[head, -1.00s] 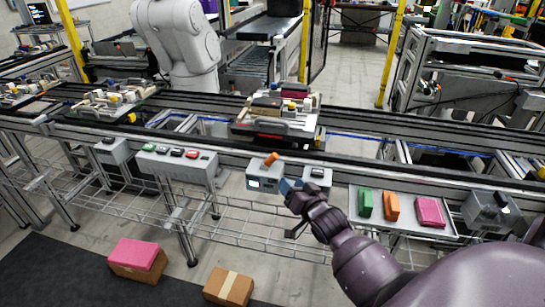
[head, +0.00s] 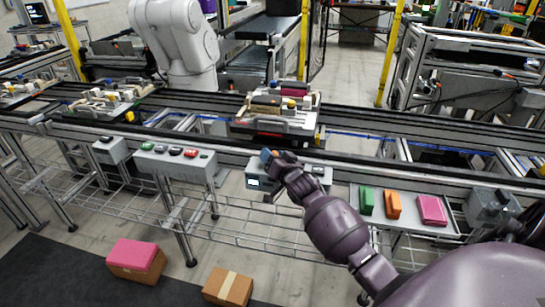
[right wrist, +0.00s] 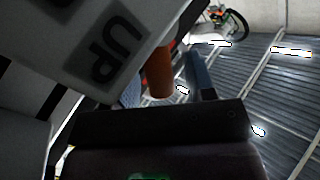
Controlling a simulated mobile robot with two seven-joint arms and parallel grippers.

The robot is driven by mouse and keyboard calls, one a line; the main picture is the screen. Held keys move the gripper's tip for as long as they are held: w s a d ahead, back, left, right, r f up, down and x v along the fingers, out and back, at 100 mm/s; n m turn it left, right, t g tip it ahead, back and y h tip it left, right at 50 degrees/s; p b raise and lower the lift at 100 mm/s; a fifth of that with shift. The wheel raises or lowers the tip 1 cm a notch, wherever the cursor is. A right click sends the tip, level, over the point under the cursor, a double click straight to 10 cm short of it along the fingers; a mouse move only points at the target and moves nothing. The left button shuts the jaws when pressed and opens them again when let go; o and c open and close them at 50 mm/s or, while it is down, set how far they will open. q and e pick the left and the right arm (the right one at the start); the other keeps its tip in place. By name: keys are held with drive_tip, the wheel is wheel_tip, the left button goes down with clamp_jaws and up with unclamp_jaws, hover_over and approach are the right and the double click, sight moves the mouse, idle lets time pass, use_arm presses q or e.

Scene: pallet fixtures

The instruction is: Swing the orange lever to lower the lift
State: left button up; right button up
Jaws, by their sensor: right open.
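The orange lever (right wrist: 159,75) shows in the right wrist view as a short orange grip between the two fingers of my right gripper (right wrist: 165,82). In the head view my right gripper (head: 269,156) covers the lever, above a grey control box (head: 254,183) with a small display on the conveyor's front side. The gripper is open around the lever; I cannot tell whether a finger touches it. A light panel marked "UP" (right wrist: 117,52) is close by in the wrist view. A loaded pallet (head: 277,125) sits raised on the conveyor behind the box. My left gripper is out of view.
A tray (head: 408,225) with green, orange and pink blocks hangs right of the box. A button panel (head: 175,165) is to the left. The conveyor rail (head: 380,165) runs behind the gripper. Cardboard boxes (head: 228,287) lie on the floor below.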

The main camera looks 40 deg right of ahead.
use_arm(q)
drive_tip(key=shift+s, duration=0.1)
use_arm(e)
drive_tip(key=shift+w, duration=0.1)
drive_tip(key=shift+c, duration=0.2)
